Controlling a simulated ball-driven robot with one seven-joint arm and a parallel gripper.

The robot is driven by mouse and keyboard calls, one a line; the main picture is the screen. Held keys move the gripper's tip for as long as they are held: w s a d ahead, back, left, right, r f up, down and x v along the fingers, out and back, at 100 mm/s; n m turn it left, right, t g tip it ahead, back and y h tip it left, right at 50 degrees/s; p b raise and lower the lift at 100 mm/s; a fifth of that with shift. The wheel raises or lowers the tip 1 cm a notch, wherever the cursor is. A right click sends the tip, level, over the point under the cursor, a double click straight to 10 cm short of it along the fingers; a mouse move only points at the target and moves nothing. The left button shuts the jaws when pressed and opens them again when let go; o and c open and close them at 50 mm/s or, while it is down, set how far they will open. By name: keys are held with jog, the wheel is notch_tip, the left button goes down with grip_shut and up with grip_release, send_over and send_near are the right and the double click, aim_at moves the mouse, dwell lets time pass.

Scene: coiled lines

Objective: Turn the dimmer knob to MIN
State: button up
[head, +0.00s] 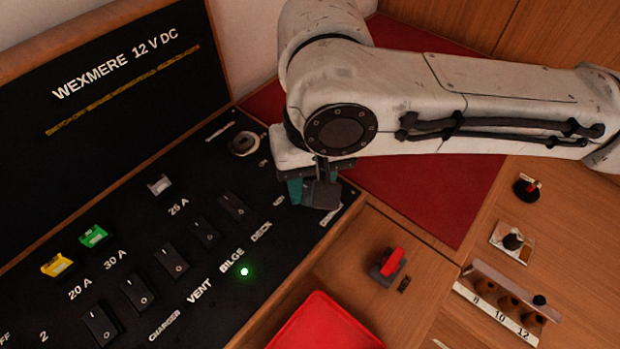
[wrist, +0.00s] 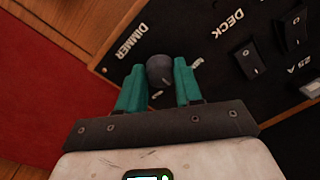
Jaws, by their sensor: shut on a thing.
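The dimmer knob (wrist: 159,68) is a dark round knob on the black panel (wrist: 205,18), beside the white DIMMER lettering (wrist: 131,41). My gripper (wrist: 159,78) has teal fingers, one on each side of the knob, and is shut on it. In the head view my gripper (head: 306,192) points down at the panel's right edge, and I cannot make out the knob there. Small pale marks (wrist: 197,63) lie near the knob, too small to read. I cannot tell which way the knob points.
Rocker switches (head: 172,262) and coloured fuses (head: 93,236) fill the panel to the left. A green light (head: 244,271) glows near BILGE. A red tray (head: 325,325) lies in front. A red-handled switch (head: 390,263) and a socket rack (head: 508,304) stand to the right.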

jog(key=shift+r+n+p, duration=0.1)
jog(key=shift+n+p, duration=0.2)
jog(key=shift+r+n+p, duration=0.1)
jog(key=shift+n+p, duration=1.1)
jog(key=n+p, duration=0.2)
jog(key=n, duration=0.1)
jog(key=shift+w+n, duration=0.1)
jog(key=shift+n, duration=0.2)
jog(key=n+p, duration=0.2)
jog(key=n, duration=0.1)
jog(key=shift+n, duration=0.4)
jog(key=n+p, duration=0.1)
jog(key=n, duration=0.3)
jog(key=shift+w+h, duration=0.1)
jog(key=shift+h, duration=0.2)
jog(key=n, duration=0.5)
jog(key=shift+a+p, duration=0.1)
jog(key=shift+p, duration=0.25)
jog(key=shift+n, duration=2.3)
jog(key=o, duration=1)
jog(key=shift+f, duration=0.2)
